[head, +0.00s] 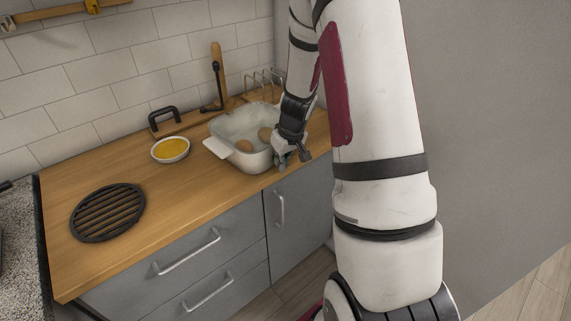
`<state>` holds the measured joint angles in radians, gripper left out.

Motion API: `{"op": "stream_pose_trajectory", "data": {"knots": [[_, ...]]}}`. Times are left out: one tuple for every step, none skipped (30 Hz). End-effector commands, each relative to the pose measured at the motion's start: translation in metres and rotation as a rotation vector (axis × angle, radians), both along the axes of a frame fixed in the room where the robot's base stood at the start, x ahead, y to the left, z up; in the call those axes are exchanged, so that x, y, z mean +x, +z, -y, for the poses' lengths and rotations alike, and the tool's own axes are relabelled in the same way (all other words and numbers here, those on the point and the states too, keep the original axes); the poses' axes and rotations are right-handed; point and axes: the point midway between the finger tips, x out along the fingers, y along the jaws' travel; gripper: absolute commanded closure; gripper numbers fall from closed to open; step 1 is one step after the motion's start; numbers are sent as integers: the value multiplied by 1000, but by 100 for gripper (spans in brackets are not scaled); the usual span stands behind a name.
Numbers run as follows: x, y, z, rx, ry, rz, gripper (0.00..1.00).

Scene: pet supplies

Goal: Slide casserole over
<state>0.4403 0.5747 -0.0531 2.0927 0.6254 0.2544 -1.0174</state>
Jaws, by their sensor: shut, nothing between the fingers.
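A black round trivet (108,212) lies on the counter at the left. A small white bowl with yellow contents (170,150) sits left of the casserole, near a black handle (163,117). A wire rack (265,80) stands behind. The counter between trivet and casserole is clear.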

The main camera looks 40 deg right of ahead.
Motion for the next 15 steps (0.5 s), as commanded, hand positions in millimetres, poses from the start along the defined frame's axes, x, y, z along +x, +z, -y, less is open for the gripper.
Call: {"op": "stream_pose_trajectory", "data": {"knots": [[0,0,0,0,0,0,100],[0,0,0,0,0,0,100],[0,0,0,0,0,0,100],[0,0,0,0,0,0,100],[0,0,0,0,0,0,100],[0,0,0,0,0,0,100],[0,0,0,0,0,0,100],[1,0,0,0,0,0,100],[4,0,0,1,1,1,100],[7,-1,0,1,1,2,100],[12,-1,0,-1,2,4,100],[21,-2,0,-1,4,5,100],[29,-2,1,-1,4,6,100],[37,-3,1,-3,5,7,100],[48,-3,1,-3,5,7,100]]}}
